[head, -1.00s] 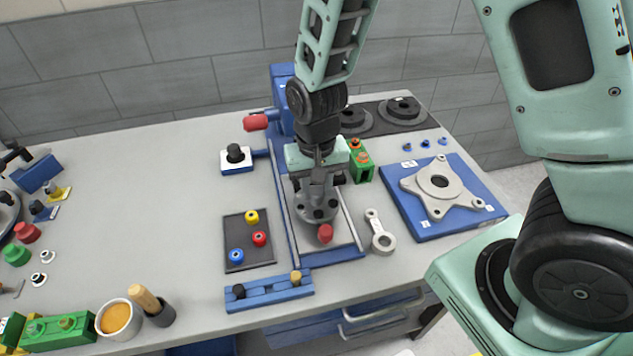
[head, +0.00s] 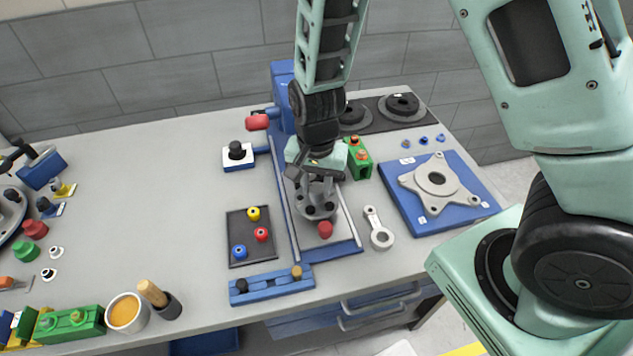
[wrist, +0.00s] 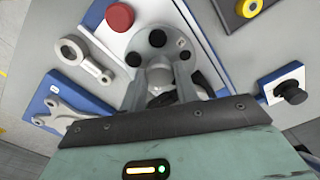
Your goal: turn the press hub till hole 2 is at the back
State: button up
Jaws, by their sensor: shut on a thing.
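The press hub (head: 317,209) is a round grey disc with dark holes, sitting on the blue press base (head: 345,247). It also shows in the wrist view (wrist: 140,40), where several dark holes and a small white label (wrist: 182,43) near one of them are visible. The label's mark is too small to read surely. My gripper (head: 317,190) points down over the hub, its fingers (wrist: 160,82) shut on the pale central boss. The fingers and palm hide the hub's far part, so I cannot tell which hole is at the back.
A red knob (head: 325,230) stands right in front of the hub. A grey link (head: 379,230) and a blue plate with a grey flange (head: 400,205) lie to the right. A green block (head: 358,163) stands close behind right. A dark tray (head: 240,254) lies left.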

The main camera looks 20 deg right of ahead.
aim_at(317, 189)
jog(key=o, duration=1)
jog(key=shift+c, duration=0.2)
notch_tip(317, 189, up, 18)
jog(key=shift+f, duration=0.25)
jog(key=s+a+f+n+b, duration=0.1)
jog(key=s+a+n, duration=0.2)
jog(key=s+n, duration=0.4)
jog(key=s+a+f+n+b, duration=0.1)
jog(key=s+a+n, duration=0.2)
jog(key=s+n, duration=0.5)
jog(key=s, duration=0.3)
jog(key=shift+s+a+f+y, duration=0.15)
jog(key=shift+f+y, duration=0.15)
